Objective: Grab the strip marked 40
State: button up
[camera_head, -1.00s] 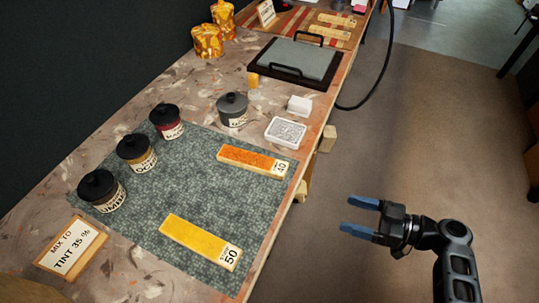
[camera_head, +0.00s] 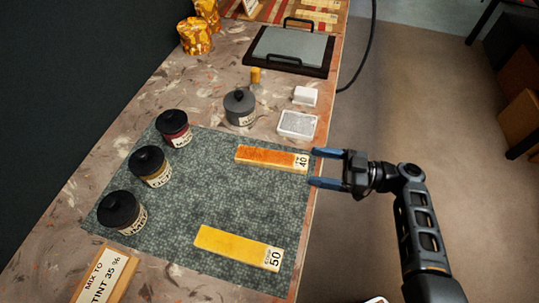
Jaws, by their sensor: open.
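The strip marked 40 (camera_head: 268,157) is orange with a white label at its right end. It lies on the grey-green mat (camera_head: 200,200), near the mat's right edge. The strip marked 50 (camera_head: 235,246) is yellow and lies nearer on the same mat. My gripper (camera_head: 313,168) is open, with two blue fingers pointing left. In the picture, its fingertips are just right of the label end of strip 40, with the upper finger close to the label. I cannot tell whether it touches, or how high the fingers are.
Several lidded jars (camera_head: 151,166) stand at the mat's left and back. A white tray (camera_head: 298,124) and white block (camera_head: 305,96) are behind strip 40. A sign reading "MIX TO TINT 35 %" (camera_head: 103,275) is front left. Open floor lies right of the bench.

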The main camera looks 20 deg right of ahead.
aim_at(305, 162)
jog(key=p+x, duration=0.1)
jog(key=x, duration=0.3)
jog(key=shift+w+a, duration=0.15)
jog(key=c, duration=1.1)
jog(key=shift+r, duration=0.15)
